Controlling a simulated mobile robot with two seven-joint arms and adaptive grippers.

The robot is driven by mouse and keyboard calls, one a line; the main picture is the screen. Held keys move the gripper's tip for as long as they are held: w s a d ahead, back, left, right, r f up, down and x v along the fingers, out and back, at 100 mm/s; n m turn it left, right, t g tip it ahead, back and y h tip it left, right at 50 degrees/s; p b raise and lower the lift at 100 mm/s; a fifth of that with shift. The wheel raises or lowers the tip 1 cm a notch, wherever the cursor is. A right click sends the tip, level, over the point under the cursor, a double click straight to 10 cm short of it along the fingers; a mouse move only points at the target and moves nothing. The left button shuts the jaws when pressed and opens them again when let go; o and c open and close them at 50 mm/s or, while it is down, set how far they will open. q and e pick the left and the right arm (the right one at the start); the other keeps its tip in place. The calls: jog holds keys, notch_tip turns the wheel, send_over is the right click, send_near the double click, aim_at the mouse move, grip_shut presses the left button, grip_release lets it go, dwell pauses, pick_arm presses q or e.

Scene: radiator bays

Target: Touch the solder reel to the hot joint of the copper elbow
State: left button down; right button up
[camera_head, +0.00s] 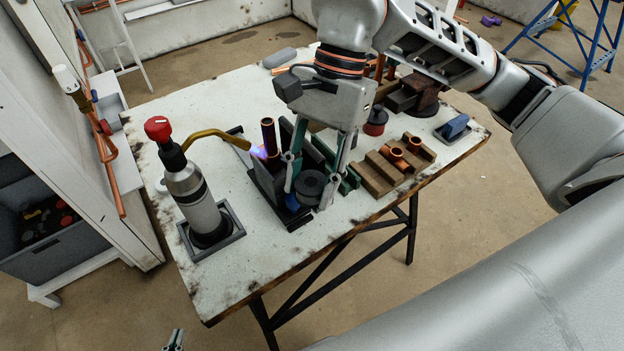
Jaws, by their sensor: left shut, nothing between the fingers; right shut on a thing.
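The copper elbow (268,136) stands upright in a dark holder on the workbench. The blue-violet flame of the torch (195,195) is beside it, at the end of a brass nozzle. My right gripper (311,196) comes down from above, just right of the copper, shut on a dark grey round reel (309,184), which looks like the solder reel. A gap shows between reel and copper tube; the joint itself is partly hidden by the holder. My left gripper (173,342) is shut and empty at the bottom edge, in front of the bench.
The torch stands in a grey tray (236,238). A wooden block (381,174) with copper fittings, a dark red pot (375,122), a vise (412,92) and a blue block (456,126) sit to the right. The bench's front left (240,275) is clear.

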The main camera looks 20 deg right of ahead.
pick_arm(q)
jog(key=shift+s+f+b, duration=0.25)
jog(key=shift+f+b, duration=0.1)
jog(key=shift+f, duration=0.35)
pick_arm(e)
jog(key=shift+w+a+f, duration=0.15)
jog(key=shift+w+f, duration=0.1)
jog(key=shift+w, duration=0.35)
jog(key=shift+w+a+f, duration=0.1)
jog(key=shift+w+f, duration=0.1)
jog(key=shift+w, duration=0.4)
pick_arm(q)
jog(key=shift+f, duration=0.1)
dwell(0.7)
dwell(0.7)
